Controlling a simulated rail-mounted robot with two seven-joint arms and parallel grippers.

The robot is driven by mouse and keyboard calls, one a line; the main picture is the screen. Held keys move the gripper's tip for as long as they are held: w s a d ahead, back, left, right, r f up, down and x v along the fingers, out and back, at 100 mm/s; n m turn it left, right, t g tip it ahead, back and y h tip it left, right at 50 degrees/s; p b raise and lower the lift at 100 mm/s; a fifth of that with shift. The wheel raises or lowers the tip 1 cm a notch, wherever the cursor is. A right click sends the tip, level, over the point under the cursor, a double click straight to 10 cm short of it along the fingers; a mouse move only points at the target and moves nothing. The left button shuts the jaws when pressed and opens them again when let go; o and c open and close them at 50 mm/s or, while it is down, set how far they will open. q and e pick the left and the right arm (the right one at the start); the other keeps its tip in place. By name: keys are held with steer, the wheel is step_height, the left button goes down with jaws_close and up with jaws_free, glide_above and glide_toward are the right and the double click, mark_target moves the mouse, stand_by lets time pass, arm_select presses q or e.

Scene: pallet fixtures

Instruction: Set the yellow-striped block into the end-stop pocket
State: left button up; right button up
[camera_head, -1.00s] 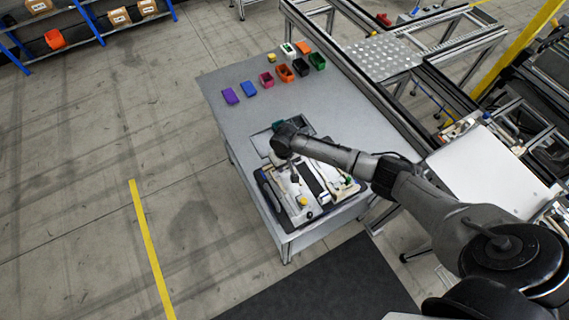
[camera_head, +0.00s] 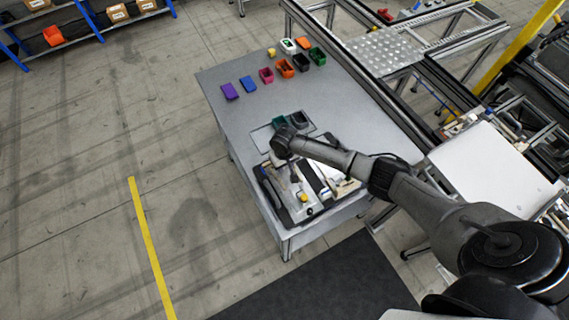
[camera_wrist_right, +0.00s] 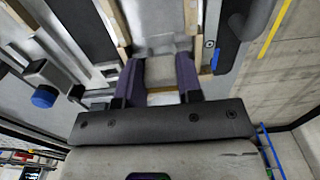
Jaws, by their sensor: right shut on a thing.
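In the right wrist view my right gripper (camera_wrist_right: 160,88) has its two dark purple fingers shut on the sides of a grey block (camera_wrist_right: 160,70). A yellowish band shows across its near end, between the fingers. In the head view my right gripper (camera_head: 294,178) points down over the pallet fixture (camera_head: 318,203), and the block is too small to make out there. Light tan rails stand on both sides beyond the fingers in the wrist view. I cannot clearly tell the end-stop pocket from the other fixture parts, or whether the block touches the fixture. My left gripper is out of view.
The fixture lies at the near end of a grey table (camera_head: 235,125). Several coloured bins, including a purple one (camera_head: 229,91), stand at the far end. A blue-tipped clamp-like part (camera_wrist_right: 44,97) shows left of my gripper. The table's middle is largely clear.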

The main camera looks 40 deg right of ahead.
steer(key=shift+f, duration=0.25)
steer(key=shift+f, duration=0.15)
steer(key=o, duration=1)
step_height(320, 180, up, 14)
steer(key=shift+f, duration=0.1)
steer(key=shift+a, duration=0.1)
